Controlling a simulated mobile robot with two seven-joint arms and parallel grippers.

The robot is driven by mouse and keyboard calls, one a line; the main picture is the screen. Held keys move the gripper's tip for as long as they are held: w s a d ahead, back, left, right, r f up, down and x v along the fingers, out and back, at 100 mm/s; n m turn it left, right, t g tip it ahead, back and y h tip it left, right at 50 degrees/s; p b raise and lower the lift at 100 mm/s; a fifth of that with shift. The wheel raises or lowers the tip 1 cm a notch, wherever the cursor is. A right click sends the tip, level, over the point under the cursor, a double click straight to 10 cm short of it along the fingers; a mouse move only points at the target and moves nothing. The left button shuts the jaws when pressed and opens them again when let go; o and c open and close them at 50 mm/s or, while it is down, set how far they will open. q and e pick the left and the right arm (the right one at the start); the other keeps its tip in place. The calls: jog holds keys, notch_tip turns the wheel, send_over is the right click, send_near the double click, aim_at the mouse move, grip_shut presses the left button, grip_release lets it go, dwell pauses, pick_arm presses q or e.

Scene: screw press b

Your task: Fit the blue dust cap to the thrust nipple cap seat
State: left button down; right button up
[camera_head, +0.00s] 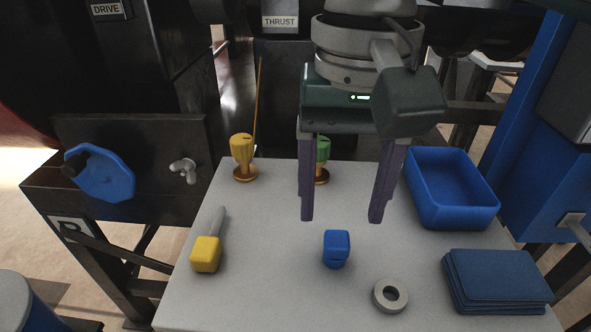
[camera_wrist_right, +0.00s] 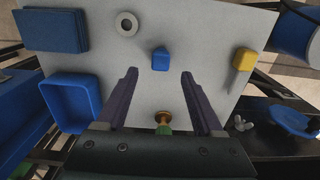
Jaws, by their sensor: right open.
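The small blue dust cap (camera_head: 336,248) stands on the grey tabletop (camera_head: 275,285), near its middle. It also shows in the right wrist view (camera_wrist_right: 160,60). My right gripper (camera_head: 340,219) is open and empty above the table, fingers pointing down. In the head view its fingertips appear just behind the cap; in the wrist view the cap appears between and beyond them. A THRUST label (camera_head: 281,22) is on the dark machine behind. I cannot make out the thrust nipple cap seat. My left gripper is not in view.
A yellow-topped brass piece (camera_head: 242,155) and a green-topped one (camera_head: 322,150), partly hidden by my gripper, stand at the back. A blue tray (camera_head: 452,215), blue cloths (camera_head: 497,282), a grey ring (camera_head: 390,296) and a yellow-ended tool (camera_head: 206,253) surround the cap.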

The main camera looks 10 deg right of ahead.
aim_at(338, 238)
jog(key=f, duration=0.2)
jog(key=f+b, duration=0.1)
jog(key=f, duration=0.3)
jog(key=shift+s+a+b, duration=0.1)
jog(key=shift+s+b, duration=0.15)
jog(key=shift+b, duration=0.1)
jog(key=shift+c, duration=0.4)
grip_shut()
